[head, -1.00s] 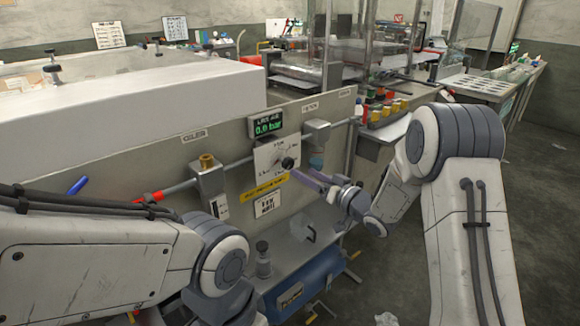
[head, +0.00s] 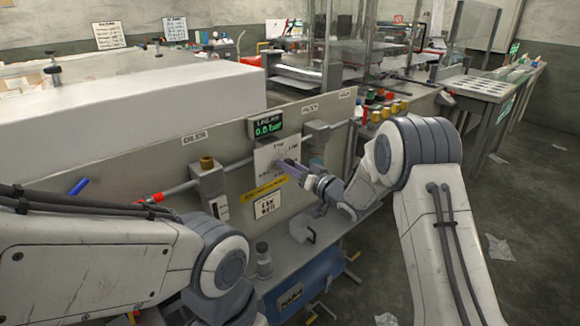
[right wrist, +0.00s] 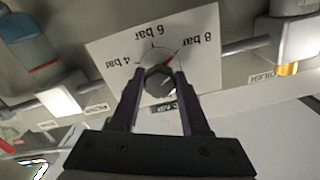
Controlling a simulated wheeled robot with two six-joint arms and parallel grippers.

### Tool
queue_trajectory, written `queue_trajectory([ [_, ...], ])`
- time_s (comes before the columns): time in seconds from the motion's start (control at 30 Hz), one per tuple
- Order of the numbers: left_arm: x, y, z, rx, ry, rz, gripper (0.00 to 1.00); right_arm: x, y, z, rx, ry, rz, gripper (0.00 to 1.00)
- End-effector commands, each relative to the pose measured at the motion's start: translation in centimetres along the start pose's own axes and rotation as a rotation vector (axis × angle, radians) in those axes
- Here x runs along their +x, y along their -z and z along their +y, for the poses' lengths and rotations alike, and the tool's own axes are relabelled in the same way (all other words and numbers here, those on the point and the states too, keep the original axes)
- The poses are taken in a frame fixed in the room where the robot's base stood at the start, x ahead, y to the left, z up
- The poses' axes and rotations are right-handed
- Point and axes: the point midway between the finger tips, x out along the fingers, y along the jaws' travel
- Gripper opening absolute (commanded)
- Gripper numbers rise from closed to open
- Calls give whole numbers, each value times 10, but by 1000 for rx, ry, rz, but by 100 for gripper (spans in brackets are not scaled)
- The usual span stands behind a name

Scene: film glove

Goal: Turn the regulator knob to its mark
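The regulator knob (right wrist: 159,81) is dark and faceted, in front of a white dial plate (right wrist: 112,48) with 4, 6 and 8 bar marks, upside down in the right wrist view. A small red line shows on the plate beside the knob, toward the 8 bar side. My right gripper (right wrist: 160,74) has one finger on each side of the knob; the fingers look spread, and firm contact does not show. In the head view the right gripper (head: 288,167) covers the knob and part of the dial plate (head: 268,156). My left gripper is out of view.
A display (head: 266,127) above the dial reads 0.0 bar. A yellow label (head: 264,188) and a white card (head: 267,205) sit below it. A pipe and a brass-topped valve block (head: 207,178) are left of the dial; a grey block (head: 316,130) is right.

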Motion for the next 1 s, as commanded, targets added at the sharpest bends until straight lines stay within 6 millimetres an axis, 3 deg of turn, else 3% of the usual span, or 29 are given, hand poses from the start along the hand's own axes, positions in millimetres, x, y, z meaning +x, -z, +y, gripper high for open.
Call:
queue_trajectory([
  [0.47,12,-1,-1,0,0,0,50,0,-2,1,-101,-1,1,0],
  [1.0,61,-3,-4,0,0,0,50,0,-3,2,-577,-2,2,0],
])
